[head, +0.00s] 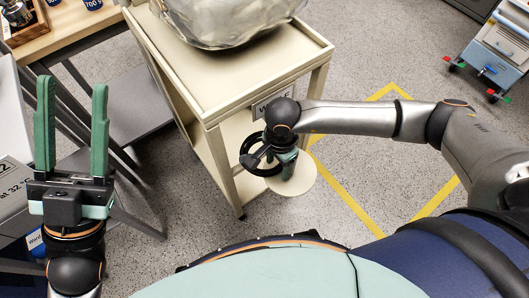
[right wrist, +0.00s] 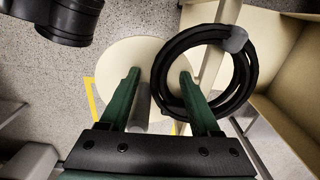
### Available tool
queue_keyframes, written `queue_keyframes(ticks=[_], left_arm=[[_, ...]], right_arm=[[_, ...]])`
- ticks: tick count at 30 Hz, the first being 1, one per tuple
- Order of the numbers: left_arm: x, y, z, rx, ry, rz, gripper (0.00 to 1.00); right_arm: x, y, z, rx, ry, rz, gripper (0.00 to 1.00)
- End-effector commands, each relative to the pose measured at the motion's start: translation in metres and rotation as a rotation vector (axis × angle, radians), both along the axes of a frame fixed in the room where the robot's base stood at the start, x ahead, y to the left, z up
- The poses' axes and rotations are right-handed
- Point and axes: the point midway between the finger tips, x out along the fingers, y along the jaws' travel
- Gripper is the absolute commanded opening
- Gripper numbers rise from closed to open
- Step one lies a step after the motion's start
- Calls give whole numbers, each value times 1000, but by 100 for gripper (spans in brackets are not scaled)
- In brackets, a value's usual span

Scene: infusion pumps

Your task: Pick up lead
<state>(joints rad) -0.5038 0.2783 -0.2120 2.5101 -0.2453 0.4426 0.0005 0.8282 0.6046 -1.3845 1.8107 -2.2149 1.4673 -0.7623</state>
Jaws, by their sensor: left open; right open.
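The lead is a black coiled cable (head: 248,144) beside the beige cart's near corner. In the right wrist view the coil (right wrist: 244,85) forms an upright-looking loop with a grey clip-like piece (right wrist: 235,39) at its upper right. My right gripper (head: 284,165) is at the coil. In the right wrist view its fingers (right wrist: 160,74) are open, with the coil's left side seen between them and the right finger overlapping the loop. I cannot tell whether they touch. My left gripper (head: 72,88) is open and empty at the far left, away from the lead.
A beige cart (head: 222,92) carries a clear-wrapped bulky item (head: 228,18). A round cream disc (head: 297,186) lies below my right gripper. A desk (head: 75,30) stands upper left, a blue-grey drawer cart (head: 500,45) upper right. Yellow-marked floor (head: 350,155) is clear.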

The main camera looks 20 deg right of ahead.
Motion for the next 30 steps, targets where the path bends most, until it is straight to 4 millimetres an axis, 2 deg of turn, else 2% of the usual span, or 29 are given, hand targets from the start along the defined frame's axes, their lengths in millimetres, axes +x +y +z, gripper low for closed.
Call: queue_keyframes(ticks=[3,20,30], left_arm=[[0,0,0,0,1,0,50],[0,0,0,0,2,0,50],[0,0,0,0,2,0,50]], right_arm=[[0,0,0,0,0,0,62],[0,0,1,0,1,-1,0],[0,0,1,-1,1,-1,0]])
